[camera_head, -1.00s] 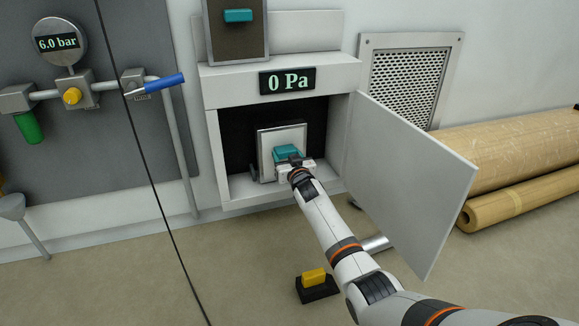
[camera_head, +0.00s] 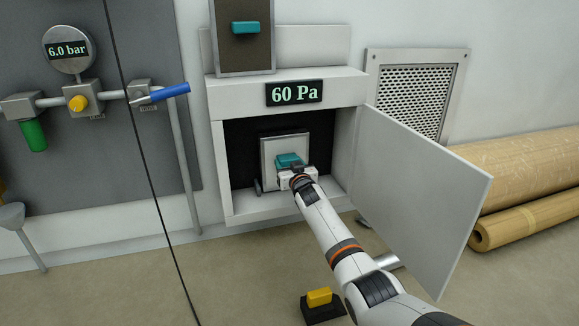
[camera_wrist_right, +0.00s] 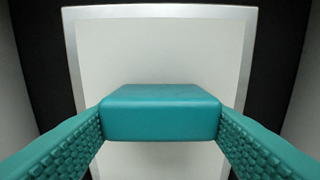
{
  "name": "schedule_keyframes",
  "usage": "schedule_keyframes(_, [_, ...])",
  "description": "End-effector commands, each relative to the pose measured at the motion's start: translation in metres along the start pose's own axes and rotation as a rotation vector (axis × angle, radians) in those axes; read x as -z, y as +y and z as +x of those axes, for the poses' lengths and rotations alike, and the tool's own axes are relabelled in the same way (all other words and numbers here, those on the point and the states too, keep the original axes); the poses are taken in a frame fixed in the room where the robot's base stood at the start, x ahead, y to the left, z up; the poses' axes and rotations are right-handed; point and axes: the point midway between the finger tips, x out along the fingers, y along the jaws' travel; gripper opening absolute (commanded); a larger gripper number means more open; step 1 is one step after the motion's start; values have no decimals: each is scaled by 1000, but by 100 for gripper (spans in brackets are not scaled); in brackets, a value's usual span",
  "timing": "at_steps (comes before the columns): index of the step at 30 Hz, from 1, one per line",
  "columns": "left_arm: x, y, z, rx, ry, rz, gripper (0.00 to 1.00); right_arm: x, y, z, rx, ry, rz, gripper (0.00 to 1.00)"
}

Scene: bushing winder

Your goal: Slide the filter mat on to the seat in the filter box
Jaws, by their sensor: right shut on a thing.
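The filter mat (camera_head: 299,147) is a pale square panel with a light metal frame and a teal grip block (camera_head: 287,159). It stands upright inside the open filter box (camera_head: 226,175). My right gripper (camera_head: 297,172) reaches into the box and is shut on the teal block. In the right wrist view the two teal textured fingers press on both sides of the block (camera_wrist_right: 160,112), with the white mat (camera_wrist_right: 160,55) behind it. The mat's lower edge and the seat are hidden behind my gripper. My left gripper is not in view.
The box door (camera_head: 420,195) stands open to the right of my arm. A display (camera_head: 294,93) above the opening reads 60 Pa. A second framed panel (camera_head: 243,55) with a teal block stands on top of the box. A yellow-topped pedal (camera_head: 319,298) sits on the floor.

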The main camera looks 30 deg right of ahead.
Motion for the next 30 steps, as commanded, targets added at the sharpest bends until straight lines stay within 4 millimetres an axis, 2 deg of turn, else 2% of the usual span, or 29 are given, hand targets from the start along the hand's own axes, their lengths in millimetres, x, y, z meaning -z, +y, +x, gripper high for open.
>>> schedule_keyframes(18, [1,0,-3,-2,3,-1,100,6,0,0,0,-4,2,27])
schedule_keyframes(19, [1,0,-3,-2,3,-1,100,6,0,0,0,-4,1,60])
schedule_keyframes(21, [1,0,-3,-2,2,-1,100,5,0,0,0,-4,1,72])
schedule_keyframes(24, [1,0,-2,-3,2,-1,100,6,0,0,0,-3,1,84])
schedule_keyframes(29, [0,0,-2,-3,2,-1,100,6,0,0,0,-1,1,84])
schedule_keyframes(30, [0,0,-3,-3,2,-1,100,8,0,0,0,3,0,88])
